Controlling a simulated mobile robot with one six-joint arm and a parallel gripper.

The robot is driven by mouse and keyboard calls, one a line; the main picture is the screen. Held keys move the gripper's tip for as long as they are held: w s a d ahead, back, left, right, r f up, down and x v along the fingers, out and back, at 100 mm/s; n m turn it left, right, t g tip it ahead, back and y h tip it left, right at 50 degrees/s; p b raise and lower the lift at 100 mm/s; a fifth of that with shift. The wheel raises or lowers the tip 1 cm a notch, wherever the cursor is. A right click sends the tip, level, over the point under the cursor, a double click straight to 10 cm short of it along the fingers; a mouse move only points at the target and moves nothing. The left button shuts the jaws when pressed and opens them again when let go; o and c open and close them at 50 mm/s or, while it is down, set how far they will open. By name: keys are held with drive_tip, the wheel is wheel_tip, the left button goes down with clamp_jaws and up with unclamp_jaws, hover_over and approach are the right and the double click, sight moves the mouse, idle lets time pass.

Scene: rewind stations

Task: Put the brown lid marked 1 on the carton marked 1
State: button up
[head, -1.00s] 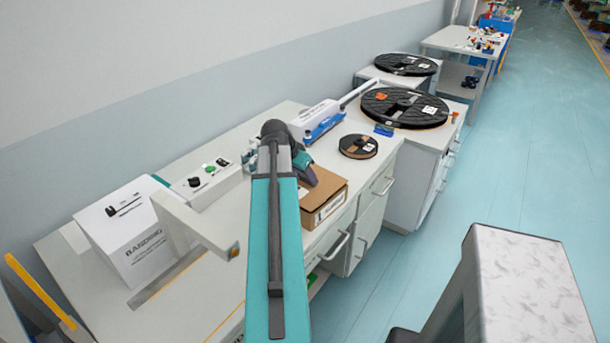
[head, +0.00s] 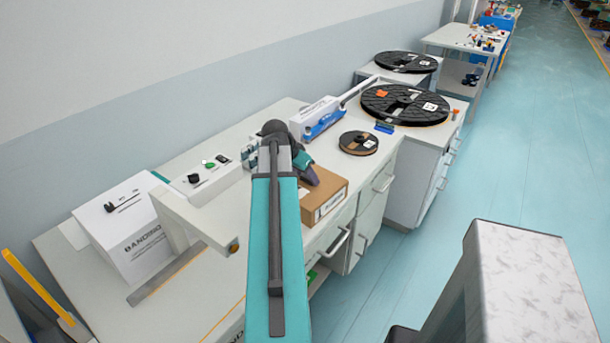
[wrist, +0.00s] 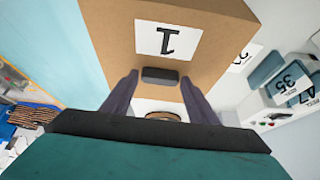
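The brown lid marked 1 (wrist: 205,35) fills the upper middle of the wrist view, with a white label reading 1 and a small dark grey handle (wrist: 160,76). My gripper (wrist: 160,80) is open, with one finger on each side of the handle and a small gap showing at each. In the head view a brown carton (head: 329,204) stands near the front edge of the bench, with a white label on its front side. My gripper (head: 309,175) is over its left part and hides some of the top. I cannot tell how the lid sits on the carton.
A black reel (head: 358,143) lies on the bench behind the carton. A blue and white device (head: 318,117) stands near it. A white box (head: 128,225) and a control box (head: 207,180) are at the left. Larger reels (head: 405,104) lie on the farther cabinets.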

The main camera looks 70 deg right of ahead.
drive_tip(key=shift+o, duration=1.3)
drive_tip(key=shift+r, duration=0.15)
drive_tip(key=b+v, duration=0.2)
drive_tip(key=v, duration=1.1)
drive_tip(key=shift+a+r, duration=0.15)
drive_tip(key=shift+r, duration=0.1)
